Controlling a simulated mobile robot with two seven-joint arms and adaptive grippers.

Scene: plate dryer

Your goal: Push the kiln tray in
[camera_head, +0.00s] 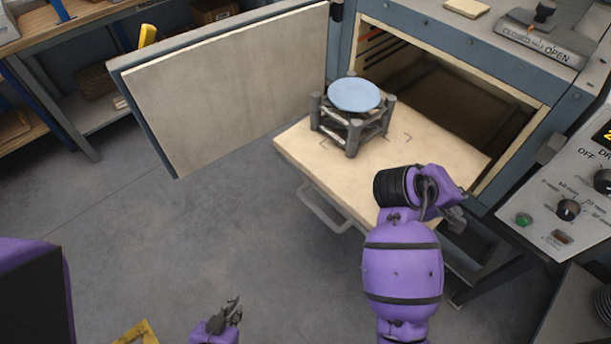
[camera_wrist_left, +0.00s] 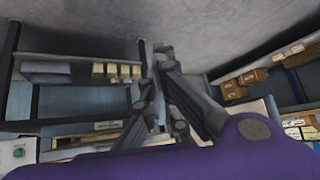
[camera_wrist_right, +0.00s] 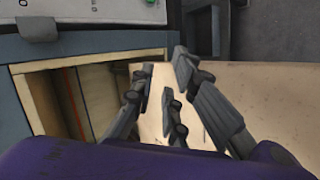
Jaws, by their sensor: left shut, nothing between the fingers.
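The kiln tray (camera_head: 310,160), a flat beige slab, sticks out of the open kiln (camera_head: 455,95) and has a metal handle (camera_head: 325,210) under its front edge. A grey stand (camera_head: 352,133) with a light blue plate (camera_head: 354,94) on top sits on the tray. My right gripper (camera_head: 455,214) is by the tray's right front part, its fingers partly hidden by the wrist. In the right wrist view its fingers (camera_wrist_right: 163,75) are apart, with the tray (camera_wrist_right: 235,85) behind them. Contact cannot be told. My left gripper (camera_head: 234,303) is shut and empty, low over the floor; its fingers also show in the left wrist view (camera_wrist_left: 160,55).
The kiln door (camera_head: 230,85) stands open to the left. A control panel (camera_head: 575,195) with knobs is at the right. Shelving (camera_head: 60,40) stands at the back left. The grey floor (camera_head: 190,220) in front of the door is clear.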

